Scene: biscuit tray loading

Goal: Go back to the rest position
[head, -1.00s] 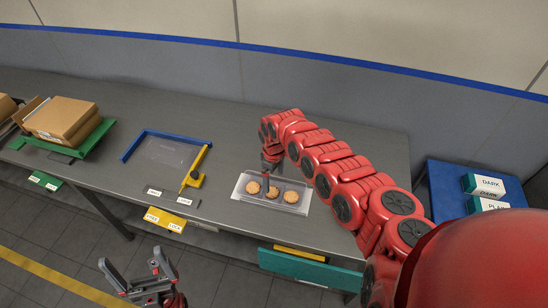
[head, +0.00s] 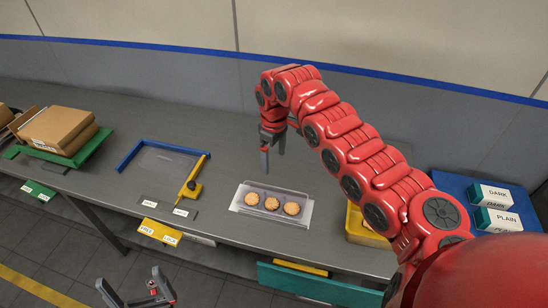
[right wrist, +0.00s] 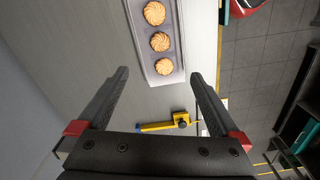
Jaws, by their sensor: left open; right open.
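My right gripper (head: 273,152) is open and empty, raised above the table behind and left of the biscuit tray. The clear tray (head: 301,218) holds three round biscuits (head: 271,203) in a row. In the right wrist view, the tray (right wrist: 183,45) and its biscuits (right wrist: 160,41) lie beyond the open fingers (right wrist: 158,95). My left gripper (head: 132,292) is open and empty at the bottom edge of the head view, in front of the table.
A blue corner frame (head: 160,145) with a yellow lever (head: 192,182) sits left of the tray. A cardboard box (head: 57,128) rests on a green stand at far left. A yellow bin (head: 361,230) sits beside my right arm.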

